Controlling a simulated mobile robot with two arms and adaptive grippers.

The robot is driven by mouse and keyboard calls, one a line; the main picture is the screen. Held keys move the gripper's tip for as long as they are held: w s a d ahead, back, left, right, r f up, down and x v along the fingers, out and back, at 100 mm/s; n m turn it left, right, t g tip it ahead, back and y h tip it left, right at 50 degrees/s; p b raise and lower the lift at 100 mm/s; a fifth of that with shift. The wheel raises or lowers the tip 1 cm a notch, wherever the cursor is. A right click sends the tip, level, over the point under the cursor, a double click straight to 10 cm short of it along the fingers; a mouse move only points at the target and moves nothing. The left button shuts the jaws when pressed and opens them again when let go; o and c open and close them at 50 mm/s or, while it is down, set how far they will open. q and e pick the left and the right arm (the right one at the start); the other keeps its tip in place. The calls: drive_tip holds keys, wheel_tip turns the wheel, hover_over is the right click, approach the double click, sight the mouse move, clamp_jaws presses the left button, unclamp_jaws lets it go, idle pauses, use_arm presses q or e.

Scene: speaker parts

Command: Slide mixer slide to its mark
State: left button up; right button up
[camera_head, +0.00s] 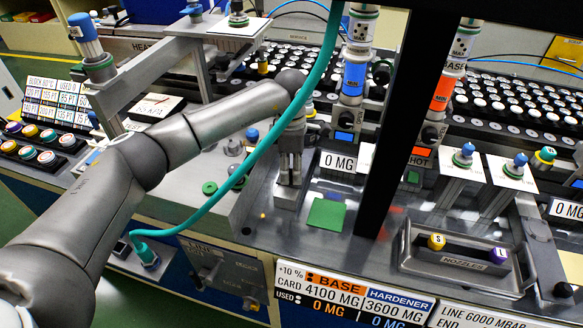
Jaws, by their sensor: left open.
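My left arm comes in from the left, and its gripper (290,172) points down over the bench. The gripper is open. A small grey block (287,198), perhaps the mixer slide, is directly under or between the fingertips; I cannot tell whether they touch it. A green square mark (326,214) lies flat on the bench just right of the block, with a visible gap between them. The fingers hide part of the block. My right gripper is not in view.
A dark post (400,120) crosses the view right of the green mark. A teal hose (240,170) runs close by the left arm. A nozzle tray (415,262) stands at the right. Blue-banded (354,78) and orange-banded (444,92) cartridges stand behind.

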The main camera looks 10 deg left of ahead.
use_arm(q)
wheel_tip(320, 180, up, 11)
idle(0.3)
idle(0.5)
